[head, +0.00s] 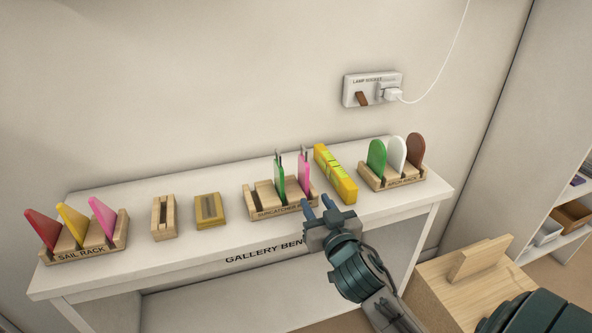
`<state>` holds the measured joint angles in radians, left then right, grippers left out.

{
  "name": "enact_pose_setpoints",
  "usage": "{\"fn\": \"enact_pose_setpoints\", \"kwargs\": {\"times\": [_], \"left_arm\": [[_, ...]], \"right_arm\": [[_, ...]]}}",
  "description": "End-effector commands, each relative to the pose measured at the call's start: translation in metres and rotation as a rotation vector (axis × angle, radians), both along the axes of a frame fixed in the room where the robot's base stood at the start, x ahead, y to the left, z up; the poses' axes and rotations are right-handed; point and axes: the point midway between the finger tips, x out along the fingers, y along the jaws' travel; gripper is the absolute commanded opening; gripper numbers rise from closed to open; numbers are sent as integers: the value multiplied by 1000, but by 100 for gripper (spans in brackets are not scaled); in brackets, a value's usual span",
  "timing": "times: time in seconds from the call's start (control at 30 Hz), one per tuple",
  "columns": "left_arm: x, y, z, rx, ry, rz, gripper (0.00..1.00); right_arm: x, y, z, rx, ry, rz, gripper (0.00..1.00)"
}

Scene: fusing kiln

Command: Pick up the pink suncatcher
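The pink suncatcher (303,172) stands upright in the right part of the wooden suncatcher rack (265,213) on the white gallery bench. A dark hanger or clip shows at its top. A green suncatcher (280,178) stands to its left in the same rack. My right gripper (316,197) is open and empty, its two fingers apart and pointing at the rack. It appears in front of the rack's right end, just below the pink suncatcher in the picture; whether it touches the rack I cannot tell. My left gripper is not in view.
A yellow level-like bar (336,175) lies close right of the suncatcher rack. Further right is a rack (394,184) with green, white and brown pieces. Two small wooden blocks and the sail rack (85,252) are left. A wall socket (372,88) is above.

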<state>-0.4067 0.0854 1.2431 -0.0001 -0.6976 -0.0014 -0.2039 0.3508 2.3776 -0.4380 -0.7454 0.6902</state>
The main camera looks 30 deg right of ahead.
Motion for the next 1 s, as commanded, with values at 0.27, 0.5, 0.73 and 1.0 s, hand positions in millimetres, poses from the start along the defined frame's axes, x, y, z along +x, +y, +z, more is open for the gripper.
{"fn": "enact_pose_setpoints", "kwargs": {"times": [0.27,0.5,0.73,1.0], "left_arm": [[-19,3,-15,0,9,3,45],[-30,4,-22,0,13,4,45],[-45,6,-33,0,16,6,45],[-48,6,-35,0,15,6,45]], "right_arm": [[40,-9,1,0,0,0,35],[61,-15,1,1,1,0,35],[92,-22,0,1,1,0,35],[97,-23,-1,0,1,1,35]]}}
